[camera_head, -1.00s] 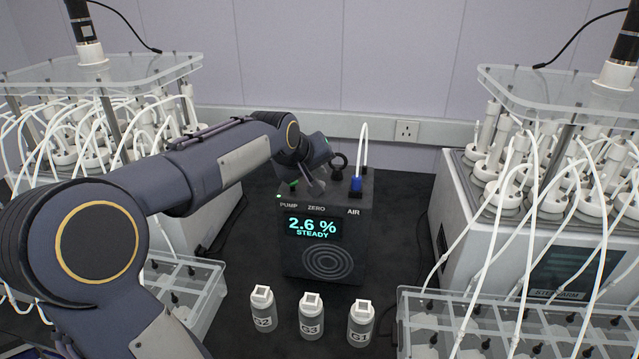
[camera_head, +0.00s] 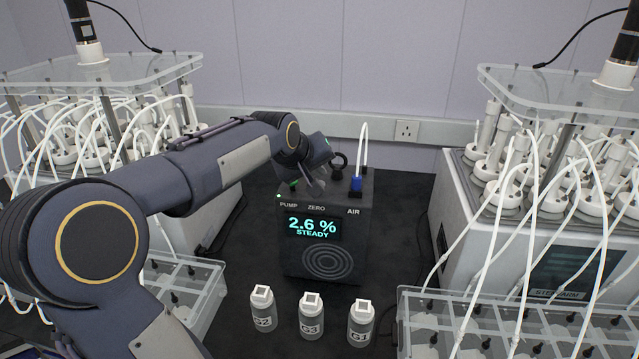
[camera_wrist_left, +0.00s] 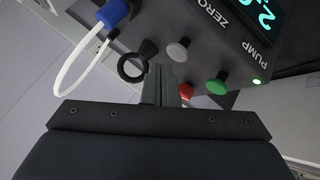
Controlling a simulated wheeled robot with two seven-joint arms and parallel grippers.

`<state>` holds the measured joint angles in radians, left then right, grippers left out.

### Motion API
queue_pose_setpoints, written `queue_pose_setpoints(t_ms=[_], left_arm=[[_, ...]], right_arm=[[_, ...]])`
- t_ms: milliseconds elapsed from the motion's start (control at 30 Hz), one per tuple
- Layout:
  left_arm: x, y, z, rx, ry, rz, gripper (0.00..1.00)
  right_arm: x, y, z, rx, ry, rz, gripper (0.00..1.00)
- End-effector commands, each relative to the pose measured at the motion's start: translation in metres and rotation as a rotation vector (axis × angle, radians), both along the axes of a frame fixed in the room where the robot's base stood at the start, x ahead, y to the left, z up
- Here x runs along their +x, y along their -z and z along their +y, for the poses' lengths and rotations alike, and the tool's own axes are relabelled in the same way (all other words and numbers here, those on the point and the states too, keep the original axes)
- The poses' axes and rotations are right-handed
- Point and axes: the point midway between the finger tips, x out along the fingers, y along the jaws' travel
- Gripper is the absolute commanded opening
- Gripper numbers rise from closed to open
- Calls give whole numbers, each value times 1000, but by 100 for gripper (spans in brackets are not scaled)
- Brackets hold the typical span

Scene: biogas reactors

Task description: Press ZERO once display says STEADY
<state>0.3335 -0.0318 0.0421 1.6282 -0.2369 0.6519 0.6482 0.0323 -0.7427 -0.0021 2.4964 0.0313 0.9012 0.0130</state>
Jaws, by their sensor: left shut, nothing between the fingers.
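The dark analyser box (camera_head: 325,262) stands upright on the bench. Its display (camera_head: 313,228) reads 2.6 % and STEADY. Labels PUMP, ZERO and AIR run along its front top edge. In the left wrist view, a grey button (camera_wrist_left: 178,49) lines up with the ZERO label and a green button (camera_wrist_left: 217,84) with PUMP. My left gripper (camera_head: 319,181) is shut and empty over the box top, behind the ZERO label. In the wrist view its fingers (camera_wrist_left: 160,78) lie beside the grey button; I cannot tell their height above the top. My right gripper is out of view.
A black ring (camera_wrist_left: 134,62) stands close to the fingers, and a red knob (camera_wrist_left: 186,91) is partly hidden by them. A blue connector (camera_head: 356,184) carries a white tube. Bottles G2 (camera_head: 263,312), G3 (camera_head: 311,316) and G1 (camera_head: 360,323) stand in front. Tubed reactors flank both sides.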

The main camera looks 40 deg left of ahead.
Motion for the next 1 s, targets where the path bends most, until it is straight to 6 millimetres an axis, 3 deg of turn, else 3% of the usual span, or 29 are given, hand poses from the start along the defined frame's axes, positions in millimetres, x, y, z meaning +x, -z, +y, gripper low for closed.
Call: queue_pose_setpoints(t_ms=[1000], left_arm=[[0, 13, 0, 0, 0, 0, 0]], right_arm=[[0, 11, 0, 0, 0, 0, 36]])
